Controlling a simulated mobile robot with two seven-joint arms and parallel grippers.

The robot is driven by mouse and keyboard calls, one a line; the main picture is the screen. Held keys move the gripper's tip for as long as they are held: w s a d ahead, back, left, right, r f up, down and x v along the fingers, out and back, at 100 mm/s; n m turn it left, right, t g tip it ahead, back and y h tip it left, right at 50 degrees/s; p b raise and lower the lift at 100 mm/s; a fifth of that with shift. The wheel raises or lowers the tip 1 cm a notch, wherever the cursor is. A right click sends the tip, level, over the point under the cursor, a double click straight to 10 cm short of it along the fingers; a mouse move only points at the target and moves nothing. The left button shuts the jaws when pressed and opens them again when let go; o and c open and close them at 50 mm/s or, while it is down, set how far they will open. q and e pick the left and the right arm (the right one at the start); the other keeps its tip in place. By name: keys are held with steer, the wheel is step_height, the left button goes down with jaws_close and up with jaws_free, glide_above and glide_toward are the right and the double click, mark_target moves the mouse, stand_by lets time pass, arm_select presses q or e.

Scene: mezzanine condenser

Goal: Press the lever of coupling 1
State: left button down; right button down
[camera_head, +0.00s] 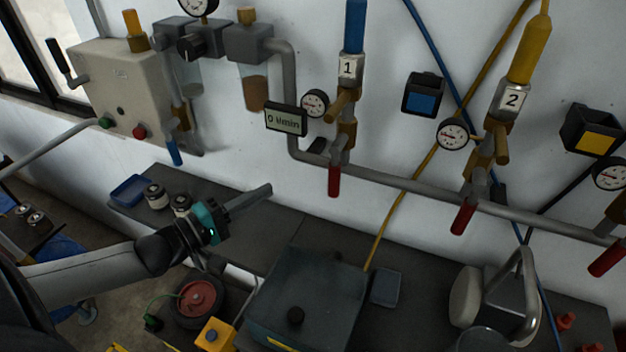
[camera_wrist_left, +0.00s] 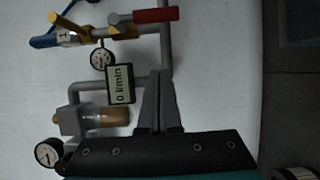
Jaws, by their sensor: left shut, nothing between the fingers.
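Coupling 1 (camera_head: 348,75) hangs on the wall, with a white "1" label, a blue hose sleeve above and a brass lever (camera_head: 343,103) sticking out at a slant. Below it a red valve handle (camera_head: 334,180) points down. My left gripper (camera_head: 268,189) is shut and empty, below and left of the coupling and apart from it. In the left wrist view the gripper (camera_wrist_left: 160,78) points toward the pipe, and the coupling (camera_wrist_left: 70,38) is at upper left, turned sideways. My right gripper is not in view.
Near coupling 1 are a round gauge (camera_head: 315,103) and a display reading 0 l/min (camera_head: 286,119). Coupling 2 (camera_head: 511,98) with its yellow hose is to the right. A grey pipe (camera_head: 400,183) runs along the wall. A dark case (camera_head: 305,290) stands on the bench below.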

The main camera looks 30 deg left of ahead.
mark_target(335, 172)
arm_select(q)
steer(key=w+d, duration=0.7)
steer(key=w, duration=0.1)
steer(key=shift+d+p, duration=0.2)
steer(key=shift+p, duration=0.25)
